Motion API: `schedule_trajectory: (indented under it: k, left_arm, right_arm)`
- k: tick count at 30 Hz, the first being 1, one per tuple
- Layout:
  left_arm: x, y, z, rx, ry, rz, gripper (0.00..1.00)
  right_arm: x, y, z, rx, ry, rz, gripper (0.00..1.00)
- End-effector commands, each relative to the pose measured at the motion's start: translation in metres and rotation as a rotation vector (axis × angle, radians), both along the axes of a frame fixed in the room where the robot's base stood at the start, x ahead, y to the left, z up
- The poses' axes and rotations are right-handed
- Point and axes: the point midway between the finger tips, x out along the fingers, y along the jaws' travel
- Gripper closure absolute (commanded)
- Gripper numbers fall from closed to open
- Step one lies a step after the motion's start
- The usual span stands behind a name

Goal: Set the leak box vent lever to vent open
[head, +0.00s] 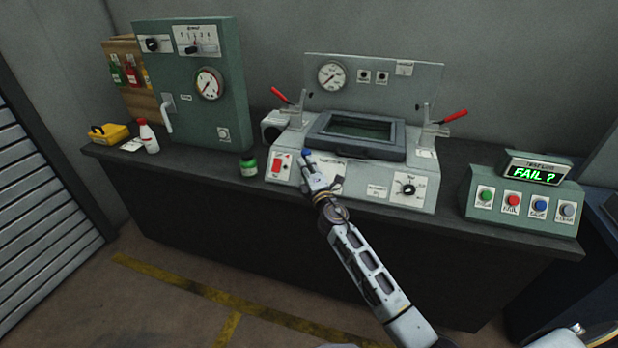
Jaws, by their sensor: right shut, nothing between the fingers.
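The leak box appears to be the grey console (375,193) in the middle of the bench, with a dark-framed lid (365,151) lying closed on top. A small blue tip (307,154) shows at the console's front left, right at my right gripper's fingertips. It may be the vent lever's knob; the rest of it and its label are hidden by the gripper, so its setting cannot be read. My right gripper (311,168) is shut and empty, over the console's front panel; whether it touches the blue tip is unclear. My left gripper is not in view.
Red-handled clamps (453,116) flank the lid. A green cabinet (229,62) stands left; a button box (520,209) reading "FAIL ?" stands right.

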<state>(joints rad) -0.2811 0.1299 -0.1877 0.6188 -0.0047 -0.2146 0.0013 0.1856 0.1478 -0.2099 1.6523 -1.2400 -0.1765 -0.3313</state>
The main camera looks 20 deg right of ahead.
Motion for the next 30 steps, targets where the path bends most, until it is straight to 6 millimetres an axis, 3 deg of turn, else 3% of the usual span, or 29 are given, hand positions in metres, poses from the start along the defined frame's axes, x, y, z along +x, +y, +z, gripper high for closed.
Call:
schedule_trajectory:
  k: [8, 30]
  left_arm:
    - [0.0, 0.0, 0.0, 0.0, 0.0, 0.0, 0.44]
    - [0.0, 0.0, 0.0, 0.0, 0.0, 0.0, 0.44]
  right_arm:
    - [-0.01, -0.001, -0.003, 0.0, 0.001, 0.0, 1.0]
    - [-0.069, -0.003, -0.015, 0.001, 0.001, 0.0, 1.0]
